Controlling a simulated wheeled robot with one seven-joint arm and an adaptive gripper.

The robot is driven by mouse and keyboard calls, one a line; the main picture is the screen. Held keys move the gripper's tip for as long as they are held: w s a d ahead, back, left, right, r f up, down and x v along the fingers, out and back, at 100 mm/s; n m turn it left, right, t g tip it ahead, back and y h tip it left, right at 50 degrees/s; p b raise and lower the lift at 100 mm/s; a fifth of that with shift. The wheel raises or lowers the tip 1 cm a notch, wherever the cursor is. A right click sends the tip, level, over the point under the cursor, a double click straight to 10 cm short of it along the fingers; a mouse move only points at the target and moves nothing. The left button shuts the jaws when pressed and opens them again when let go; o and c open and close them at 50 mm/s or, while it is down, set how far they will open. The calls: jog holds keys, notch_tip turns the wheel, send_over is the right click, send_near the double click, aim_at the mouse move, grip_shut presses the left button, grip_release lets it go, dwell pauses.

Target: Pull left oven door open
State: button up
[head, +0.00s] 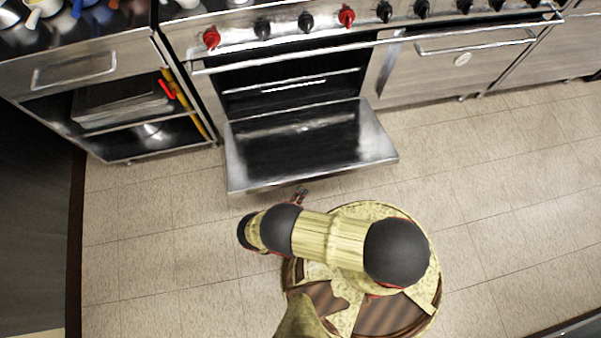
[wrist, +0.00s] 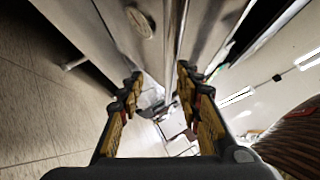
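The left oven door (head: 310,145) is folded down, wide open, in the head view. Its inner face is up and the dark oven cavity with its racks (head: 290,88) shows behind it. The door's handle is hidden. My gripper (head: 300,194) is mostly hidden by my arm, just in front of the door's front edge and near floor level in the picture. In the wrist view my gripper (wrist: 160,78) has its two fingers apart, with nothing clearly held between them. Steel panels lie beyond the fingertips; contact with the door cannot be told.
The right oven door (head: 455,62), with a bar handle and round badge, is closed. Red and black knobs (head: 346,15) line the range above a long rail (head: 290,52). An open-shelved steel cabinet (head: 130,110) stands left. Tiled floor (head: 500,170) is clear around my base.

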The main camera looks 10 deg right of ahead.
jog(key=shift+c, duration=0.9)
